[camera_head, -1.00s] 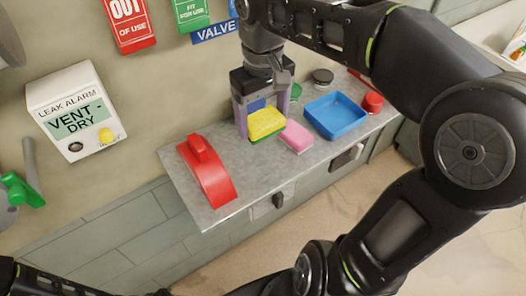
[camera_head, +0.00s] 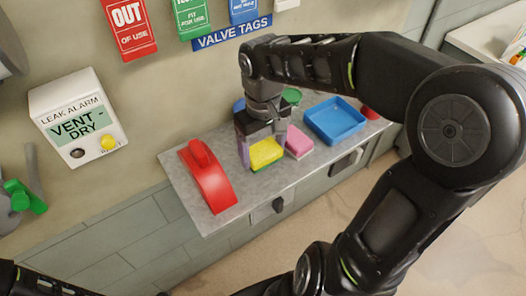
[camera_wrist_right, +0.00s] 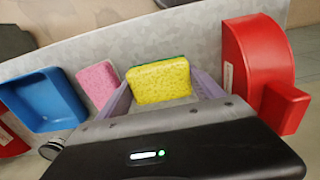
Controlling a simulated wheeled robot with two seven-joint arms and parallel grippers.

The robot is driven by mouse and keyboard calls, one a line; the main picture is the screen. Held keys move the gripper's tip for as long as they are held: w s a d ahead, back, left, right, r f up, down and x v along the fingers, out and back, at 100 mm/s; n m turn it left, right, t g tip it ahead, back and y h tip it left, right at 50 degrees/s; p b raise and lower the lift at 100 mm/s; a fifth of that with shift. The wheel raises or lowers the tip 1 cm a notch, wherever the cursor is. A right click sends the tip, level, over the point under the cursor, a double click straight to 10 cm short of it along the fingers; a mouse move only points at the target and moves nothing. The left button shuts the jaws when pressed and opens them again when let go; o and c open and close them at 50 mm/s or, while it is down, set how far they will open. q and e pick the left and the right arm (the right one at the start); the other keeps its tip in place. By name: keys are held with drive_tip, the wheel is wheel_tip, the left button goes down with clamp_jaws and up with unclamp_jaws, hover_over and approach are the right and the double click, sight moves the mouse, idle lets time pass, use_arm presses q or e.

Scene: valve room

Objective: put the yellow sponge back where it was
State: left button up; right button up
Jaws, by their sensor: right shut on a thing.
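The yellow sponge (camera_head: 265,153), with a green underside, is between the fingers of my right gripper (camera_head: 262,150), at the counter between the red curved thing and the pink sponge. In the right wrist view the yellow sponge (camera_wrist_right: 159,80) sits between the two purple fingers, and the gripper (camera_wrist_right: 163,90) is shut on it. I cannot tell whether its underside touches the counter. My left gripper is not in view; only part of my left arm shows at the lower left.
The pink sponge (camera_head: 298,142) lies close to the right of the yellow one. A blue tray (camera_head: 335,120) stands farther right on the grey counter (camera_head: 245,197). The red curved thing (camera_head: 208,178) is on the left. Bare counter lies in front.

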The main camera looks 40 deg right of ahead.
sight(263, 150)
drive_tip(key=shift+f, duration=0.8)
drive_tip(key=o, duration=0.9)
drive_tip(key=shift+r, duration=0.1)
wheel_tip(263, 150, up, 12)
drive_tip(key=shift+f, duration=0.1)
